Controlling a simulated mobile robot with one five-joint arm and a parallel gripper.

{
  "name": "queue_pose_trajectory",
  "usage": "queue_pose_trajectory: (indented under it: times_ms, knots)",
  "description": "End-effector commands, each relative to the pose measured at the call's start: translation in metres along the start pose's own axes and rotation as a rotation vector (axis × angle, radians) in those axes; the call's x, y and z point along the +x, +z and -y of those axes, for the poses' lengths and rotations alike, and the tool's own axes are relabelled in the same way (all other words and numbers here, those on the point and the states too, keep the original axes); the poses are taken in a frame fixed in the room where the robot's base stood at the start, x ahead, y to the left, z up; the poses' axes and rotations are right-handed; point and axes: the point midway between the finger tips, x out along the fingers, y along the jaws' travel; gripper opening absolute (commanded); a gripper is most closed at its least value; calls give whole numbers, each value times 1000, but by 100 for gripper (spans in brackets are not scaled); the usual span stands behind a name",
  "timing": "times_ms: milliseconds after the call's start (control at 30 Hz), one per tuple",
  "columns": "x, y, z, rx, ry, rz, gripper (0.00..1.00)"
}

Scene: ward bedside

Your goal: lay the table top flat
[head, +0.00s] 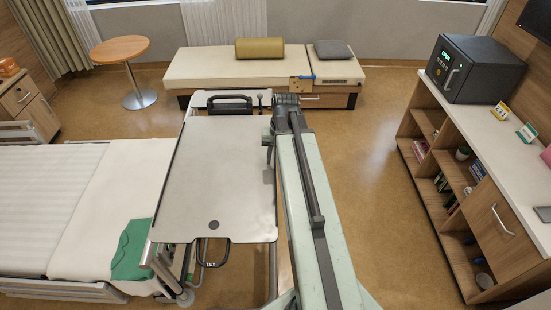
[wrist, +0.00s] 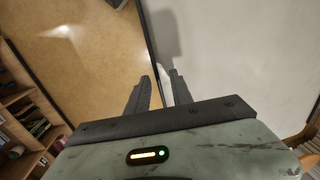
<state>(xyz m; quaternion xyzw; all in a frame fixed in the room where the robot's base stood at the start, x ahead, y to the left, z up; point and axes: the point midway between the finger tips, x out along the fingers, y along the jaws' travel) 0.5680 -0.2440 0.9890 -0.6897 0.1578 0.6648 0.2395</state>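The table top (head: 225,165) is a pale grey panel with a dark edge, over the right side of the bed. I cannot tell its slope surely from this view. A round dark spot marks its near end. A dark loop handle (head: 211,262) labelled TILT hangs below its near edge. My gripper (head: 268,146) is at the table top's right edge, towards its far end, partly hidden by my arm. In the wrist view my gripper (wrist: 160,75) is open, its fingers apart. The table top (wrist: 230,50) fills the right there, and its dark edge runs between the fingers.
The bed (head: 75,200) with a green cloth (head: 131,250) lies left. A bench (head: 220,70) with two cushions stands behind, a round table (head: 120,50) at back left. Shelves (head: 480,185) carrying a dark safe-like box (head: 475,68) line the right. Floor (head: 375,180) right of my arm is clear.

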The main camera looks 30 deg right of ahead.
Motion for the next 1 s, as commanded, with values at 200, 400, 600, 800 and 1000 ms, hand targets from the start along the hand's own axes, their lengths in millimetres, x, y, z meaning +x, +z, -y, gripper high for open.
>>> queue_pose_trajectory:
  times_ms: [200,400,600,800,1000]
  knots:
    - [-4,0,0,0,1,1,27]
    - [-30,1,0,1,1,1,27]
    - [-68,1,0,2,0,0,27]
    - [-81,1,-1,1,0,0,27]
    - [-78,1,-1,-1,0,0,27]
